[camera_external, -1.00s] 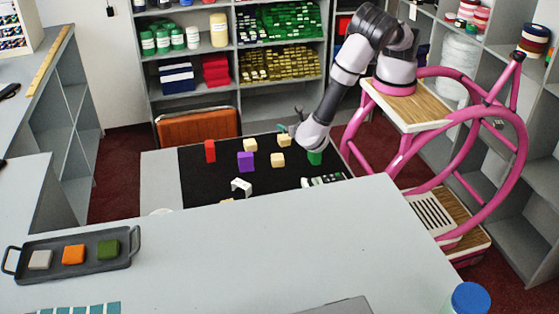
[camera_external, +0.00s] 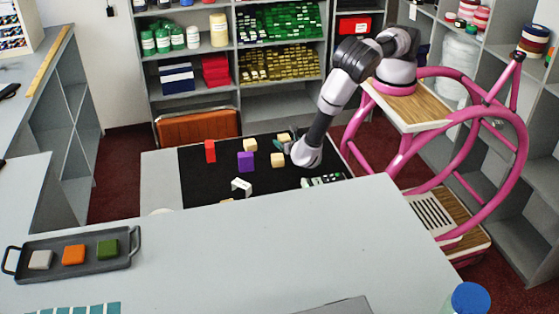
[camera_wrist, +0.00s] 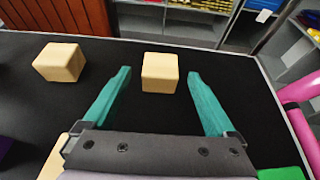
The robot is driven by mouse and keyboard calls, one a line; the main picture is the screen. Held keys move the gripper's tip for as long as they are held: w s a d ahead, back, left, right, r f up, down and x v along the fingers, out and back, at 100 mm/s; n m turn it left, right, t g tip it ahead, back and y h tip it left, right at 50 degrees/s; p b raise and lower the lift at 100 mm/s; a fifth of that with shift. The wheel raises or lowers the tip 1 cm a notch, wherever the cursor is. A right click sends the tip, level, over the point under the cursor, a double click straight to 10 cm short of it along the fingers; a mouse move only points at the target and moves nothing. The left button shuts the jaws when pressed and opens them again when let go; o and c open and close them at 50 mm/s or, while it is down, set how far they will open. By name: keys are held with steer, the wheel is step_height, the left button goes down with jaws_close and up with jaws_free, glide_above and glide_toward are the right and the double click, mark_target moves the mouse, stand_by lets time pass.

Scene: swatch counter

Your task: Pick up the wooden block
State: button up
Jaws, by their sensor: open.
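Several tan wooden blocks lie on the black mat (camera_external: 215,185). In the wrist view one wooden block (camera_wrist: 160,72) appears between the two teal fingertips of my gripper (camera_wrist: 159,74), with a gap on each side. It seems to be the back block (camera_external: 283,137) in the external view. A second wooden block (camera_wrist: 59,62) lies to its left, outside the fingers, and a third (camera_wrist: 52,160) is partly hidden at the lower left. My gripper (camera_external: 285,148) is open and empty, low over the mat's right part; its fingers are small and partly hidden by the arm there.
A red block (camera_external: 210,151) and a purple block (camera_external: 246,162) stand left on the mat. A white bracket-shaped piece (camera_external: 241,186) lies in front. A green block (camera_wrist: 281,173) is at the wrist view's lower right. A shelf unit stands behind.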

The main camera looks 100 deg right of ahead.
steer(key=shift+x, duration=1.1)
steer(key=c, duration=1.4)
steer(key=shift+r, duration=0.15)
steer(key=shift+c, duration=0.2)
